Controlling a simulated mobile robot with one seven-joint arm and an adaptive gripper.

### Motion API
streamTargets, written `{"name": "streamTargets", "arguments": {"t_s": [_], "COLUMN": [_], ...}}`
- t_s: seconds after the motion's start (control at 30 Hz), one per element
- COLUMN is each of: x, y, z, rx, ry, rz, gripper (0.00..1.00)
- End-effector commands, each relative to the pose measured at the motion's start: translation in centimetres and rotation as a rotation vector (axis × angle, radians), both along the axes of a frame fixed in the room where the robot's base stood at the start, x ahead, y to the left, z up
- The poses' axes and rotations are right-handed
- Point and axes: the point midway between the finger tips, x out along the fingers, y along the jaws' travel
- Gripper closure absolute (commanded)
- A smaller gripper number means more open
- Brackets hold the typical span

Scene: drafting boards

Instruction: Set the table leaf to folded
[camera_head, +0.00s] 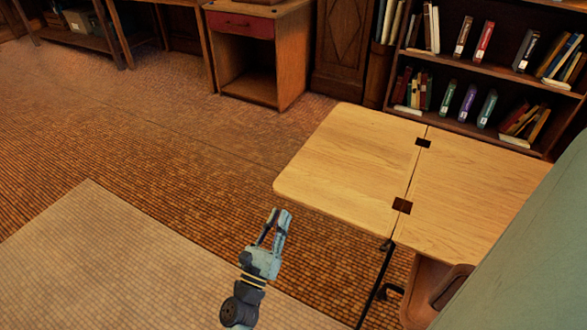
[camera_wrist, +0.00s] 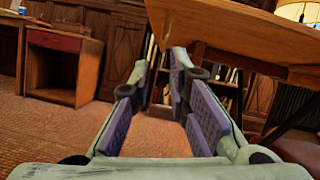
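The table leaf (camera_head: 345,165) is the light wooden left part of the table and lies flat, level with the fixed top (camera_head: 475,190). Two dark hinges, a far one (camera_head: 423,142) and a near one (camera_head: 402,206), sit on the seam between them. My gripper (camera_head: 279,212) is open and empty, in front of the leaf's near left corner in the head view. In the wrist view the gripper (camera_wrist: 160,62) has a clear gap between its fingers. The table's edge and underside (camera_wrist: 235,28) show above and to the right, so the wrist camera is below the top.
A bookcase (camera_head: 470,90) stands behind the table. A wooden cabinet with a red drawer (camera_head: 240,25) is at the back. A brown chair (camera_head: 430,285) is by the table's near side. A pale rug (camera_head: 110,270) and open floor lie to the left.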

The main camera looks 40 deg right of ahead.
Motion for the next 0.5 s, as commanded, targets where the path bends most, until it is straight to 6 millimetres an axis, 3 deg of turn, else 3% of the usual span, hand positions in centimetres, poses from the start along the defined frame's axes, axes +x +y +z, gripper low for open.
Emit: {"name": "streamTargets", "arguments": {"t_s": [0.13,0.5], "x": [0.0,3.0], "y": [-1.4,-7.0], "z": [0.3,3.1], "rx": [0.012,0.009], "ry": [-0.012,-0.009], "rz": [-0.011,-0.009], "gripper": [0.83,0.83]}}
